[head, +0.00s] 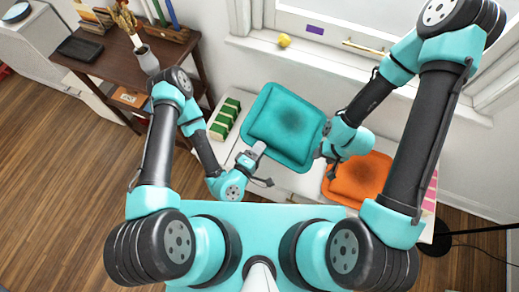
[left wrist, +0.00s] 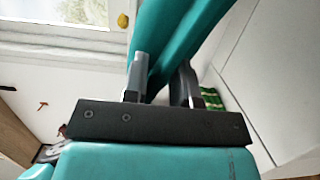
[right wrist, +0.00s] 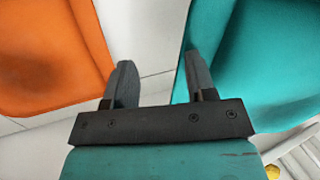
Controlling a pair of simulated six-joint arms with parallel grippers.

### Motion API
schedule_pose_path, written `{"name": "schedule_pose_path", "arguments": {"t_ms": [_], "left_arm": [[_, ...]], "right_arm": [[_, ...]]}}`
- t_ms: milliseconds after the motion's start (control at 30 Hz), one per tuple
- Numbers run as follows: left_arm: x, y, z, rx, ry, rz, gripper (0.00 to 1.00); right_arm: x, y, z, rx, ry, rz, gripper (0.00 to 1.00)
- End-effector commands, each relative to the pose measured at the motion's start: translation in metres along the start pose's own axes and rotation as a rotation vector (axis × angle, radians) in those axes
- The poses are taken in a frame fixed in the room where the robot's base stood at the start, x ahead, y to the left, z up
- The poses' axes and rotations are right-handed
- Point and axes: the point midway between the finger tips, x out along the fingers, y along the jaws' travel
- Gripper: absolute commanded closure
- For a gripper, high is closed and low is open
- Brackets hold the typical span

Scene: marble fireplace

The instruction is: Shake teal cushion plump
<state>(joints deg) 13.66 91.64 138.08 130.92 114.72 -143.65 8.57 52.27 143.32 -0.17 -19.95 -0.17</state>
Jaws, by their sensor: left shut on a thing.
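The teal cushion (head: 286,125) is held up at a tilt over the white bench, its middle dented and darker. My left gripper (head: 260,162) is shut on its lower left edge; in the left wrist view the teal cushion (left wrist: 180,40) runs between the two fingers (left wrist: 162,82). My right gripper (head: 326,162) is at the cushion's right corner. In the right wrist view its fingers (right wrist: 163,82) stand apart with bare white between them, and the teal cushion (right wrist: 265,70) lies behind and beside the right finger. Whether that finger touches it I cannot tell.
An orange cushion (head: 360,177) lies on the bench (head: 305,186) just right of my right gripper. Green striped items (head: 226,117) sit at its left. A yellow object (head: 284,41) is on the windowsill. A dark table (head: 105,62) with a vase stands at left.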

Motion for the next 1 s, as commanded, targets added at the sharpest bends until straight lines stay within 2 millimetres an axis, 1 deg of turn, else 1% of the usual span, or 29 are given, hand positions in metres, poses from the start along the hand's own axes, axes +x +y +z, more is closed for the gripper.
{"name": "schedule_pose_path", "arguments": {"t_ms": [33,67,300,400,867,1000], "left_arm": [[-0.005,-0.001,0.003,-0.025,-0.008,0.003,1.0],[-0.005,-0.005,0.003,-0.025,-0.007,0.003,1.0],[-0.004,-0.056,0.004,-0.022,-0.006,0.002,1.0],[-0.004,-0.066,0.004,-0.02,-0.009,0.004,1.0],[-0.003,-0.067,0.003,-0.014,-0.008,0.003,1.0],[-0.002,-0.07,0.005,-0.011,-0.012,0.003,1.0]], "right_arm": [[0.001,0.001,0.001,0.004,-0.002,0.001,0.57],[0.001,0.001,0.001,0.004,-0.002,0.001,0.57],[0.001,0.001,0.0,0.003,0.0,0.0,0.57],[0.001,0.001,0.0,0.002,0.001,0.0,0.57],[0.0,0.0,0.0,0.001,0.001,0.0,0.57],[0.0,0.0,0.0,0.001,0.0,0.0,0.57]]}}
